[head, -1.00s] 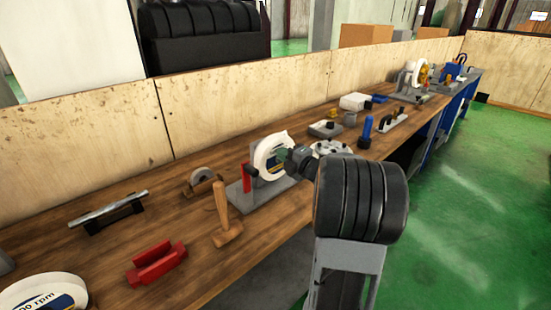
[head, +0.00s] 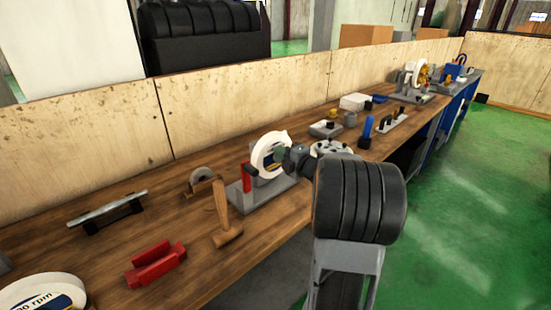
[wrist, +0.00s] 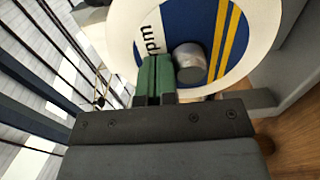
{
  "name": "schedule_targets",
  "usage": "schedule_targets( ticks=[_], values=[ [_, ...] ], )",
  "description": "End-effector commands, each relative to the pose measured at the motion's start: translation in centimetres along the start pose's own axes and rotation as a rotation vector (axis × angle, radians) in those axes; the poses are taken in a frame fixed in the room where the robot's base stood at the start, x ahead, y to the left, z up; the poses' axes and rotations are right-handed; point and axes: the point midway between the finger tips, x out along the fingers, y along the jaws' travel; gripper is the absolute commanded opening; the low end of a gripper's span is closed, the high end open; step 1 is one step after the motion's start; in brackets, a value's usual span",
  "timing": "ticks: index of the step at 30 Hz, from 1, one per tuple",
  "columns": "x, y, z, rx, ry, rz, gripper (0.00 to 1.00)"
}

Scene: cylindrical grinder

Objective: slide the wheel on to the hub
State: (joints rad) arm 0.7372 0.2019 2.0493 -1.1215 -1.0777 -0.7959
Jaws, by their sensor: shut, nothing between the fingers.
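The white wheel (head: 281,139) with a blue label stands upright at the grey stand on the bench. In the wrist view, the wheel (wrist: 122,25) shows yellow stripes, and the round metal end of the hub (wrist: 190,62) shows at its middle. The wheel is around the hub; how far on it sits cannot be told. My gripper (wrist: 156,82) has its green fingers shut together and empty, in front of the wheel's face just left of the hub. Whether the tips touch the wheel cannot be told. My gripper (head: 281,155) is small and partly dark in the head view.
A red block (head: 155,265), a wooden mallet (head: 228,235) and another white wheel (head: 40,284) lie on the bench at front left. Several small tools stand farther right along the bench. A wooden panel (head: 245,110) runs behind it.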

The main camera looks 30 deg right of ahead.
Motion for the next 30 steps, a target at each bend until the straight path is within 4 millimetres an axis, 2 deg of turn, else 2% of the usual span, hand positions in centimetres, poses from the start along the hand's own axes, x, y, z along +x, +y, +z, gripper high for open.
schedule_targets(
  ticks=[21,30],
  values=[
    [-6.1,-0.1,0.1,0.001,-0.002,0.000,0.00],
    [-7.2,0.0,0.0,0.000,-0.001,0.001,0.00]
  ],
)
